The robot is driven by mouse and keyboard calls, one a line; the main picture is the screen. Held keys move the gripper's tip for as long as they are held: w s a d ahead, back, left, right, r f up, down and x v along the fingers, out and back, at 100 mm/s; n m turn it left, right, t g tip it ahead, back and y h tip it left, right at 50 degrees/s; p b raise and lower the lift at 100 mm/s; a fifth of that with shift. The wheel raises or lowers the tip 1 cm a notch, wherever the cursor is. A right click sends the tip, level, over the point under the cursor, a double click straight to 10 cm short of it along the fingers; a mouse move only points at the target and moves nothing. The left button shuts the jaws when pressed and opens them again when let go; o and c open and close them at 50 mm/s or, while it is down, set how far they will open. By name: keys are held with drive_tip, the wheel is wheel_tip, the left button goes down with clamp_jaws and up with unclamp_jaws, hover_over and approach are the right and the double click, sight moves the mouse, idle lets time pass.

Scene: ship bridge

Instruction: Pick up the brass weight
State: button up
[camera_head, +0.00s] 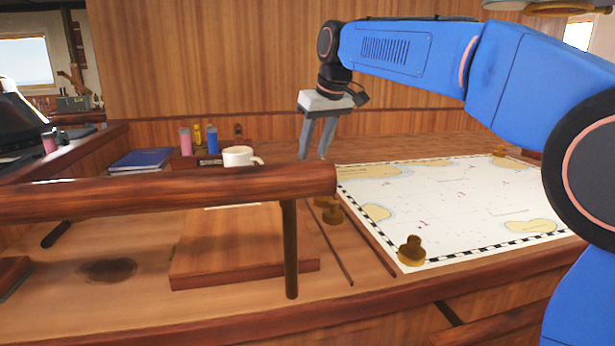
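A brass weight (411,250) stands upright on the front left corner of the white chart (470,205). Another brass piece (333,213) sits by the chart's left edge, partly hidden by the wooden rail. A small brass piece (499,154) lies at the chart's far edge. My gripper (315,157) points down above the desk, behind the rail and left of the chart. Its two grey fingers are apart with nothing seen between them. It is apart from the front weight, farther back and to its left.
A thick wooden rail (160,193) on a post (290,250) crosses the left front. A wooden board (225,245) lies under it. A white mug (238,156), pink bottle (185,142), blue bottle (212,139) and blue book (141,159) stand behind the rail. The chart's middle is clear.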

drive_tip(key=x, duration=0.5)
drive_tip(key=shift+w+r, duration=0.1)
drive_tip(key=shift+w, duration=0.15)
drive_tip(key=shift+c, duration=0.6)
clamp_jaws()
drive_tip(key=shift+r, duration=0.15)
